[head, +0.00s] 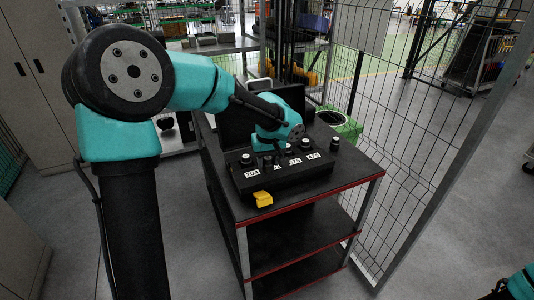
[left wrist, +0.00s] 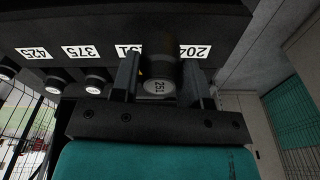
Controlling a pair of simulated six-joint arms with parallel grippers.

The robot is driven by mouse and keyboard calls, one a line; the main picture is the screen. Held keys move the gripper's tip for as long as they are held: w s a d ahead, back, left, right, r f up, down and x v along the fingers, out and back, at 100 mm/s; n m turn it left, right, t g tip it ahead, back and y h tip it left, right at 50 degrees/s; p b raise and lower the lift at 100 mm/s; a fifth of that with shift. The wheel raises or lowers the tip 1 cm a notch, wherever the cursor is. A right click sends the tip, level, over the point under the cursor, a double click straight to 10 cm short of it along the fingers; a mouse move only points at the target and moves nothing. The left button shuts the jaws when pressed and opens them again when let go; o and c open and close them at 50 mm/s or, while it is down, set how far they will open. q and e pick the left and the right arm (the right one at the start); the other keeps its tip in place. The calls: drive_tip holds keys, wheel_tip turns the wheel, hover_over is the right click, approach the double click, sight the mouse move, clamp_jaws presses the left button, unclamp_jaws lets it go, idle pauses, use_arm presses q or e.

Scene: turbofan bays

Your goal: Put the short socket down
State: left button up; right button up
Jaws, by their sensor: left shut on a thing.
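A dark socket (left wrist: 162,72), its pale end marked 251, sits between the fingers of my left gripper (left wrist: 160,88) in the left wrist view. The gripper is shut on it. In the head view the left gripper (head: 268,160) is over the black socket rack (head: 290,180), and the arm hides most of the held socket. The rack carries labels, among them 204 and 375. The second label is partly covered. I cannot tell whether the held socket touches the rack.
Other sockets stand on the rack, one at its left end (head: 246,158). Another small socket-like piece (head: 334,143) is at the right. A yellow block (head: 263,198) is at the rack's front. The cart (head: 345,178) has red edges. A wire fence (head: 420,130) stands right of it.

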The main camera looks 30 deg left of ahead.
use_arm(q)
drive_tip(key=w+a, duration=0.1)
drive_tip(key=w, duration=0.2)
drive_tip(key=w+a, duration=0.2)
drive_tip(key=w+a+f, duration=0.1)
drive_tip(key=w+a, duration=0.1)
drive_tip(key=w, duration=0.1)
drive_tip(key=shift+w+a, duration=0.2)
drive_tip(key=shift+w, duration=0.15)
drive_tip(key=shift+f, duration=1.7)
drive_tip(key=shift+f, duration=0.2)
drive_tip(key=o, duration=1.1)
drive_tip(key=shift+r, duration=0.15)
wheel_tip(320, 180, up, 12)
drive_tip(key=s+d, duration=0.1)
